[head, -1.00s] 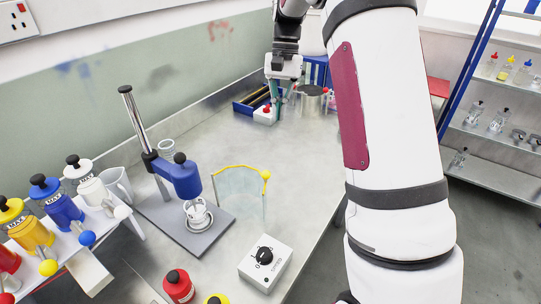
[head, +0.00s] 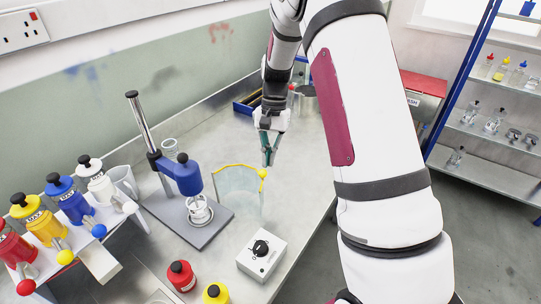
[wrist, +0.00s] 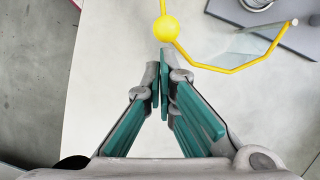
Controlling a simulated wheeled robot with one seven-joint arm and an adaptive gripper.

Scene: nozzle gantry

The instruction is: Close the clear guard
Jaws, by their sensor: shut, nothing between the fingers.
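The clear guard (head: 238,188) is a curved transparent panel with a yellow top edge and a yellow ball knob (head: 263,173). It stands swung out to the right of the blue stand (head: 183,175) and its clear cup, leaving the stand's front uncovered. In the wrist view the guard's yellow rim (wrist: 228,70) runs right from the ball (wrist: 166,28). My gripper (head: 268,163) is shut and empty, above the bench just behind the knob. In the wrist view its fingertips (wrist: 160,68) point towards the ball, with a small gap in the picture.
A white box with a black dial (head: 262,255) sits in front of the guard. Red (head: 181,275) and yellow bottles stand at the front edge. A rack of coloured dispensers (head: 62,215) is at left.

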